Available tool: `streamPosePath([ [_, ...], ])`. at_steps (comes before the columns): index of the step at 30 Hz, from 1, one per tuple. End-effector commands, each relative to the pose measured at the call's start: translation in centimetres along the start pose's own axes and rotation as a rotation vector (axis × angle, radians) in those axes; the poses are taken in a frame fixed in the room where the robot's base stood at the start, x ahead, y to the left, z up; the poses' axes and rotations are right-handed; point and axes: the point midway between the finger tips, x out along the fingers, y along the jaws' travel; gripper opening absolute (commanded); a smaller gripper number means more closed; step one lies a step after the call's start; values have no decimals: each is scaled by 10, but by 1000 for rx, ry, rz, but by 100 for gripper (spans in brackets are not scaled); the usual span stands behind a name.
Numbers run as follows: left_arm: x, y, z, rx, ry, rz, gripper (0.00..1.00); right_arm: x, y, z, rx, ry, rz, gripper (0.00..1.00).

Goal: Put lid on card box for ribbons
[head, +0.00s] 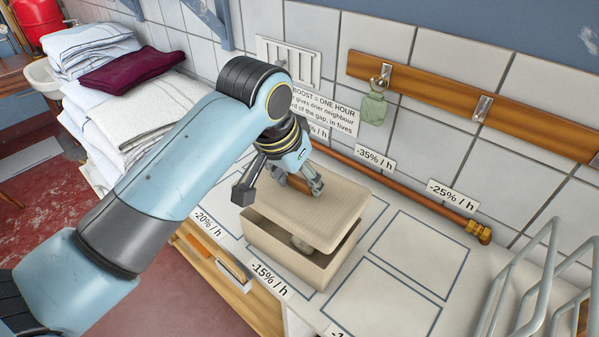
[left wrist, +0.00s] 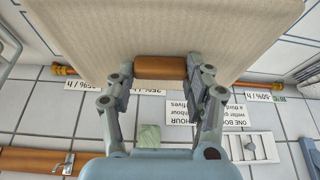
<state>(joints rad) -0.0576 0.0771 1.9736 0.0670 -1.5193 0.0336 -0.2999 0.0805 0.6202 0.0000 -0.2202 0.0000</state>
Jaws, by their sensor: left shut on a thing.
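The beige card box (head: 286,258) stands on the white worktop, its front opening partly showing with something pale inside. Its beige lid (head: 335,207) is over the box, tilted, with a gap between its edge and the box's rim at the front and right. My left gripper (head: 303,182) is shut on the lid's brown handle. In the left wrist view, the handle (left wrist: 160,67) lies between the fingers of my left gripper (left wrist: 163,76), and the lid (left wrist: 160,28) fills the top. Whether the lid touches the rim at the back is hidden. My right gripper is not in view.
A copper pipe (head: 400,190) runs along the tiled wall behind the box. A white wire rack (head: 525,285) stands at the right. Outlined worktop spaces (head: 420,252) right of the box are clear. Folded towels (head: 140,110) are stacked at the left.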

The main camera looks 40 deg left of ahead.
Motion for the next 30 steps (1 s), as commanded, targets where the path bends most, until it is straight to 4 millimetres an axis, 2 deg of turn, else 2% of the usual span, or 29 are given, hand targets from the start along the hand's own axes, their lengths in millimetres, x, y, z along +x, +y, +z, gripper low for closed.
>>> streamPosePath([
  [9, 31, 0, 14, 0, -3, 0, 19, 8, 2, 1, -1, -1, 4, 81],
  [15, 44, 0, 19, 0, -2, 0, 19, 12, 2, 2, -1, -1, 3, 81],
  [30, 49, 0, 21, 0, -1, 0, 19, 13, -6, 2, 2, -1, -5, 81],
])
